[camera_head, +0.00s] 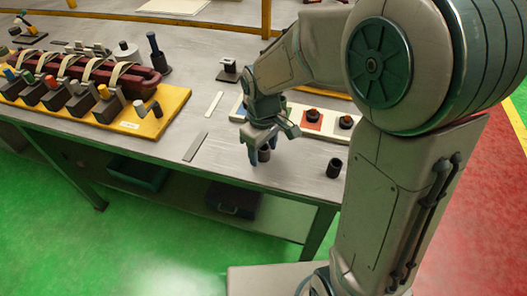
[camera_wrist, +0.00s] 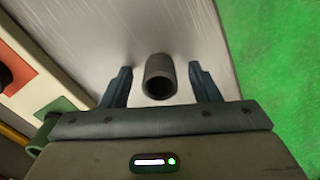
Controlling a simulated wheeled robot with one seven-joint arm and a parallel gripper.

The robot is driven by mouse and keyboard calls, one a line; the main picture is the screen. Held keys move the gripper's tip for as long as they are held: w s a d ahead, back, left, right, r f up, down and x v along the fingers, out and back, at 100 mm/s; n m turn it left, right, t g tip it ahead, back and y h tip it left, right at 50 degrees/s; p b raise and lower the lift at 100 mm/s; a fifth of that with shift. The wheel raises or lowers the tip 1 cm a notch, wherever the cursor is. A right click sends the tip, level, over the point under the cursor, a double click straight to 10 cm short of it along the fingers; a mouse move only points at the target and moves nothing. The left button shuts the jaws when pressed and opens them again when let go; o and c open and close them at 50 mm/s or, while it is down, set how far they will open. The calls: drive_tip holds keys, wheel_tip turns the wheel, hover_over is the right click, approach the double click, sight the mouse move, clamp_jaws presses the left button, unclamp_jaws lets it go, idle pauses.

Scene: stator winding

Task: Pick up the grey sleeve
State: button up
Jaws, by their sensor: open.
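The grey sleeve (camera_wrist: 160,66) is a short dark grey hollow tube standing on the bench top. In the wrist view it sits between the two fingers of my gripper (camera_wrist: 160,85), with a gap on both sides. My gripper is open and empty, with its fingers to the left and right of the sleeve.
A dark tube (camera_head: 334,167) stands to the right near the bench's front edge. A white panel with coloured squares (camera_head: 329,129) lies behind my gripper. Flat strips (camera_head: 195,146) lie to the left. A yellow board (camera_head: 150,125) with a red stator fixture (camera_head: 85,67) is farther left.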

drive_tip(key=c, duration=1.1)
drive_tip(key=shift+o, duration=0.2)
drive_tip(key=shift+r, duration=0.15)
